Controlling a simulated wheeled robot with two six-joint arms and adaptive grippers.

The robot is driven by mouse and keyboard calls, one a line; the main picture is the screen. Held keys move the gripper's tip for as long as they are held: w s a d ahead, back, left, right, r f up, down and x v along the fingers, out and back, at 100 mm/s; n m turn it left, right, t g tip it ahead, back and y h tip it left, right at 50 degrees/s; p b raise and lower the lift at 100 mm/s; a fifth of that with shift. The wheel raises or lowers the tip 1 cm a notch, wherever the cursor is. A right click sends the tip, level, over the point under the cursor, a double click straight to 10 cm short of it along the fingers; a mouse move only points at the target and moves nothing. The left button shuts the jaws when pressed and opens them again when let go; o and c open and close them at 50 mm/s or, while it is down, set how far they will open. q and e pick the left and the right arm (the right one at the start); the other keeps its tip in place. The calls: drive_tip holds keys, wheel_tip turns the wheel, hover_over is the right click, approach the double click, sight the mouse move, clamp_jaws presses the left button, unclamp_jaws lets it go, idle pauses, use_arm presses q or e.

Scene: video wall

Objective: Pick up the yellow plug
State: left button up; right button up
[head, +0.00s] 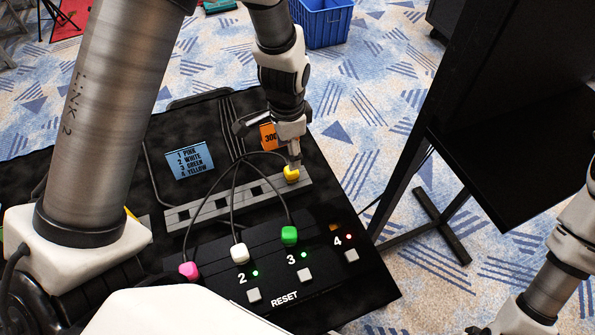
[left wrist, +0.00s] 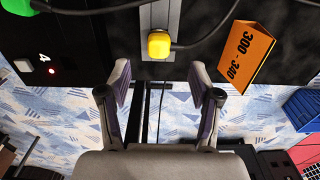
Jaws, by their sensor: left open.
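The yellow plug (head: 291,174) sits on the right end of a grey slotted strip (head: 238,201), with a black cable running from it. My left gripper (head: 294,160) is just above it in the head view. In the left wrist view the yellow plug (left wrist: 159,45) lies ahead of the open, empty fingers (left wrist: 158,80), roughly centred between them. Contact is not visible. My right arm shows at the lower right of the head view, but its gripper is out of frame.
Pink (head: 189,270), white (head: 240,254) and green (head: 289,235) plugs sit along the front panel; lights 2 and 3 are green, 4 is red. An orange card (left wrist: 246,54) stands beside the yellow plug. A blue card (head: 190,160) stands left. A black screen (head: 520,110) rises right.

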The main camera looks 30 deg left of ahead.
sight(291, 177)
use_arm(q)
drive_tip(key=f, duration=0.7)
drive_tip(key=shift+d+f+p, duration=0.2)
drive_tip(key=shift+f+p, duration=0.15)
drive_tip(key=shift+w+f, duration=0.25)
drive_tip(key=shift+f, duration=0.2)
drive_tip(key=shift+s+r, duration=0.1)
drive_tip(key=shift+s, duration=0.05)
drive_tip(key=c, duration=1.2)
